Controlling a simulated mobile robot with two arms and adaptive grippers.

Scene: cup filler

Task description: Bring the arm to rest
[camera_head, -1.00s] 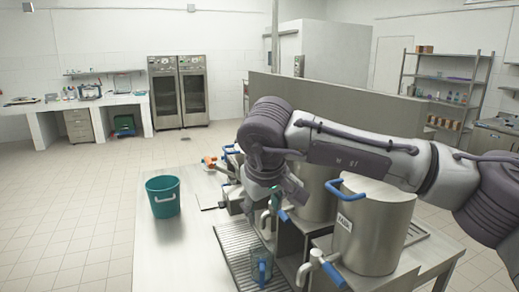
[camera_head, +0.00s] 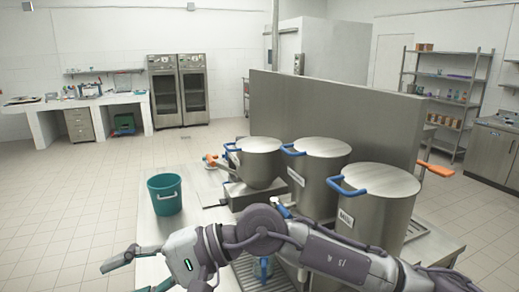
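My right arm comes in from the lower right and lies low across the front of the picture. Its gripper (camera_head: 122,280) is at the lower left, above the near part of the steel table (camera_head: 150,236). The two fingers are spread apart with nothing between them. A blue, see-through cup (camera_head: 263,268) stands on the grated drip tray (camera_head: 246,275), partly hidden behind my arm. My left gripper is not in view.
Three steel pots with blue handles, a small one (camera_head: 259,165), a middle one (camera_head: 316,180) and a large one (camera_head: 375,210), stand behind my arm. A teal bucket (camera_head: 164,196) stands on the table's left. Open floor lies further left.

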